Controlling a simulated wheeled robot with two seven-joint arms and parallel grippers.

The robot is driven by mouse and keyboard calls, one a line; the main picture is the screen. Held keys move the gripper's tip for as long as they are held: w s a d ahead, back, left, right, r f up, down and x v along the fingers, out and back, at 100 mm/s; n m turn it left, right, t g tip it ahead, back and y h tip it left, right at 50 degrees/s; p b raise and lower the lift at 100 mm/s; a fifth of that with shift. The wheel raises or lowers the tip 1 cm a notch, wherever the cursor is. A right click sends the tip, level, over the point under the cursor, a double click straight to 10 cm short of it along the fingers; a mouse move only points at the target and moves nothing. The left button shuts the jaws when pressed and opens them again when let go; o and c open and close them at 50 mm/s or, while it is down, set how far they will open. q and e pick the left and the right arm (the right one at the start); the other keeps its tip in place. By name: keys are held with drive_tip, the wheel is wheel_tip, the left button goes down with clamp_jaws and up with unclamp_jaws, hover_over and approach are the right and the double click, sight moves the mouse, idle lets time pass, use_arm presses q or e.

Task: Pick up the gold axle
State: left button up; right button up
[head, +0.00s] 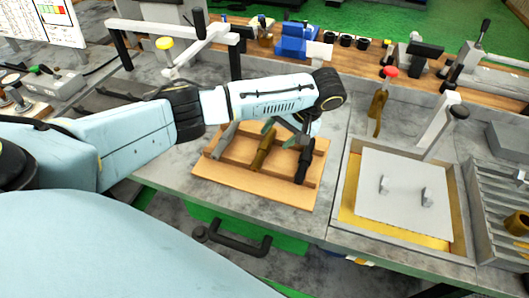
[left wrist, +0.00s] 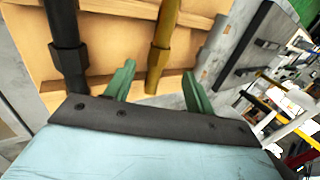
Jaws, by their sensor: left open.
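The gold axle (head: 262,151) lies in a wooden rack (head: 250,188) on the grey bench, between a dark axle (head: 304,163) and a grey axle (head: 223,142). My left gripper (head: 284,129) is above the rack, partly hidden by its own wrist. In the left wrist view, the gold axle (left wrist: 160,48) shows between the two green fingers of my left gripper (left wrist: 158,70). The fingers are spread, one on each side of it, with gaps visible. The dark axle (left wrist: 66,48) is left of the fingers there. My right gripper is not in view.
A recessed tray with a pale plate (head: 402,190) is right of the rack. A red-knobbed lever (head: 389,72) and a yellow-knobbed post (head: 165,45) stand behind. A wooden shelf with a blue device (head: 296,41) runs along the back. Bare bench surrounds the rack.

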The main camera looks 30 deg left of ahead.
sight(267, 144)
use_arm(q)
drive_tip(key=shift+w+x, duration=0.2)
drive_tip(key=shift+x, duration=2.95)
drive_tip(key=shift+c, duration=0.2)
drive_tip(key=shift+r, duration=0.1)
clamp_jaws()
